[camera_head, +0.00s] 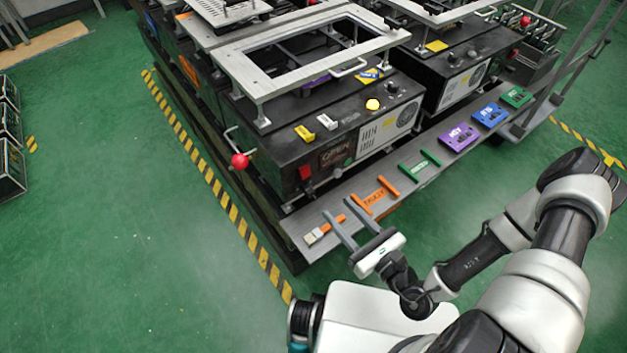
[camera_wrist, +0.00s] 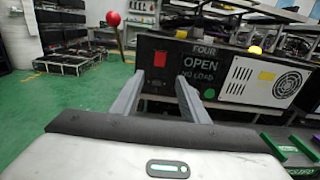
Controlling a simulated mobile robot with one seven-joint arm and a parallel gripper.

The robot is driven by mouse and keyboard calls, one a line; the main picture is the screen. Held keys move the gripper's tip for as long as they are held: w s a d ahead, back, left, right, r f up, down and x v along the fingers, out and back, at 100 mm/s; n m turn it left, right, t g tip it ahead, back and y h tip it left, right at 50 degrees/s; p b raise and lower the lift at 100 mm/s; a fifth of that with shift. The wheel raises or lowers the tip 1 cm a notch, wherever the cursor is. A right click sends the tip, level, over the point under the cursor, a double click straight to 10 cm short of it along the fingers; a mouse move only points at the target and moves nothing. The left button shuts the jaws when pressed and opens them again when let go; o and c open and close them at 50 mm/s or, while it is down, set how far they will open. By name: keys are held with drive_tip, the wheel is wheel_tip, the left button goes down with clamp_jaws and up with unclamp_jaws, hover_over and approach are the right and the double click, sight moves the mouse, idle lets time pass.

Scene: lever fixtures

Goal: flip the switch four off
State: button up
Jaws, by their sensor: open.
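The machine labelled FOUR (camera_head: 285,150) is a black box with a metal frame on top. A red switch (camera_head: 306,172) sits at the left of its front panel, and it also shows in the wrist view (camera_wrist: 158,58), left of the "OPEN NO LOAD" sign (camera_wrist: 200,70). I cannot tell the switch's position. My gripper (camera_head: 339,211) is open and empty, in front of the panel and over the shelf. In the wrist view the fingers (camera_wrist: 160,80) point at the panel, with the red switch showing between and above their tips. They look apart from it.
A lever with a red ball (camera_head: 240,160) sticks out at the machine's left side. A grey shelf (camera_head: 290,226) along the front carries orange, green, purple and blue items. A yellow knob (camera_head: 372,104) stands farther right. Green floor lies open at the left.

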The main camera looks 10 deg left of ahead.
sight(306, 174)
drive_tip(key=b+x, duration=0.1)
drive_tip(key=x, duration=1.1)
drive_tip(key=shift+a, duration=0.15)
